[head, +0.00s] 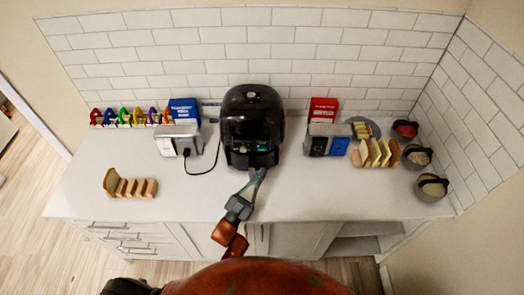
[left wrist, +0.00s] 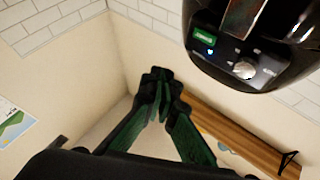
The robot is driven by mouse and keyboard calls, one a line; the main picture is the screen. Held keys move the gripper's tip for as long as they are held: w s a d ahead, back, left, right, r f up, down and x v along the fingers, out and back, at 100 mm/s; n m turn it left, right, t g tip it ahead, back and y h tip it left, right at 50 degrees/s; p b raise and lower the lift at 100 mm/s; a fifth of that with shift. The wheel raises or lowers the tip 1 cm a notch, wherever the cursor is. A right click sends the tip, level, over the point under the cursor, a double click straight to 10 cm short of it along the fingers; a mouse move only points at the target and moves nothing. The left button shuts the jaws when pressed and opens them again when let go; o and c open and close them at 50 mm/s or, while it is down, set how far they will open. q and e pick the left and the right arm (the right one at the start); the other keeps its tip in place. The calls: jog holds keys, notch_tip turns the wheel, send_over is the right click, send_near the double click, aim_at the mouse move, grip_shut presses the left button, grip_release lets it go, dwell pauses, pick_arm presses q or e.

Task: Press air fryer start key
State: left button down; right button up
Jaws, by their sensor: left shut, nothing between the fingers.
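The black air fryer (head: 252,108) stands on the counter near the middle of the back wall. Its control panel shows at the upper right of the left wrist view, with a green lit display (left wrist: 204,37), a small blue light (left wrist: 238,50) and a round silver knob (left wrist: 244,70). Which mark is the start key cannot be read. My left gripper (head: 261,171) is shut and empty, just in front of the air fryer's lower front. In the left wrist view its fingertips (left wrist: 158,76) are together, left of and below the panel. My right gripper is not in view.
Toasters flank the air fryer, one at left (head: 180,140) and one at right (head: 328,140). A bread rack (head: 131,187) lies front left, another (head: 376,153) at right. The front counter (head: 350,195) is mostly clear.

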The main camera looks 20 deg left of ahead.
pick_arm(q)
jog(key=b, duration=0.2)
send_near(267, 146)
notch_tip(267, 146, up, 2)
jog(key=w+d, duration=0.2)
jog(key=d, duration=0.1)
jog(key=shift+w+a+r, duration=0.2)
jog(key=shift+w+a, duration=0.25)
jog(key=shift+w, duration=0.15)
jog(key=shift+w+b, duration=0.1)
jog(key=shift+b, duration=0.2)
dwell(0.3)
jog(key=shift+w+a, duration=0.1)
jog(key=shift+w, duration=0.2)
jog(key=shift+w+a, duration=0.15)
jog(key=shift+w, duration=0.2)
dwell(1.0)
jog(key=shift+s, duration=0.1)
jog(key=shift+s+f, duration=0.2)
jog(key=shift+s, duration=0.1)
jog(key=shift+s+d, duration=0.2)
jog(key=shift+s, duration=0.1)
